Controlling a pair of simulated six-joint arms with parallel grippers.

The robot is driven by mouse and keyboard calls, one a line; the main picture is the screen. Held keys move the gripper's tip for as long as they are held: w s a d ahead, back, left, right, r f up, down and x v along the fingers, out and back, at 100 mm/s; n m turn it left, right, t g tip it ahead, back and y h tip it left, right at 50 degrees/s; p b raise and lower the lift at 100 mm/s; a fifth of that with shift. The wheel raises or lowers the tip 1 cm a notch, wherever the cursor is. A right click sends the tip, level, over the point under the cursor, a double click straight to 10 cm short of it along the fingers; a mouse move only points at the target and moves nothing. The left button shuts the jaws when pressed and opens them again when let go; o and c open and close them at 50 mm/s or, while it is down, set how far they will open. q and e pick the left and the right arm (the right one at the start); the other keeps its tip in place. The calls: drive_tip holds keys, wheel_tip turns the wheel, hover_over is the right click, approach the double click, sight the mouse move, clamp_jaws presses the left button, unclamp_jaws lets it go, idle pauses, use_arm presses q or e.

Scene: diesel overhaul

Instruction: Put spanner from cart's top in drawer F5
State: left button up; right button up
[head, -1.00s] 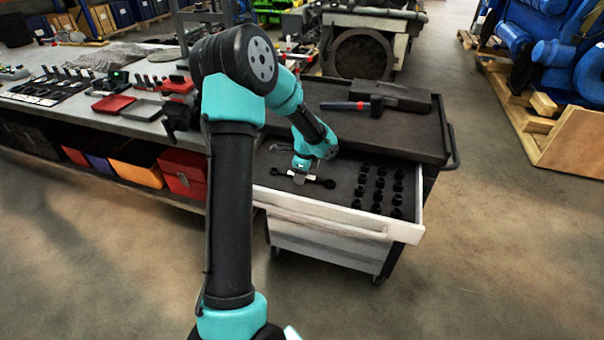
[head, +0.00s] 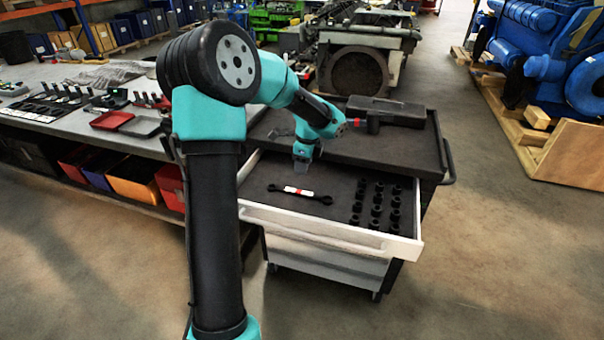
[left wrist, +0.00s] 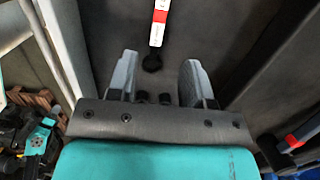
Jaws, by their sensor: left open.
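The spanner (head: 299,192) is dark with a white and red label at its middle. It lies flat in the open top drawer (head: 262,213) of the cart, on the left part of the drawer floor. In the left wrist view the spanner (left wrist: 158,30) shows beyond the fingertips, apart from them. My left gripper (head: 301,163) is above the drawer, behind and above the spanner; in the left wrist view its fingers (left wrist: 157,80) are spread with nothing between them. My right gripper is not in view.
Several black sockets (head: 376,205) stand at the right of the drawer. The cart's top (head: 345,148) holds a black case (head: 398,112) and a hammer-like tool (head: 370,122), which lies partly hidden by my arm. A workbench (head: 130,143) with trays stands at the left.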

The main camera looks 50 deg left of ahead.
use_arm(q)
drive_tip(key=shift+r, duration=0.35)
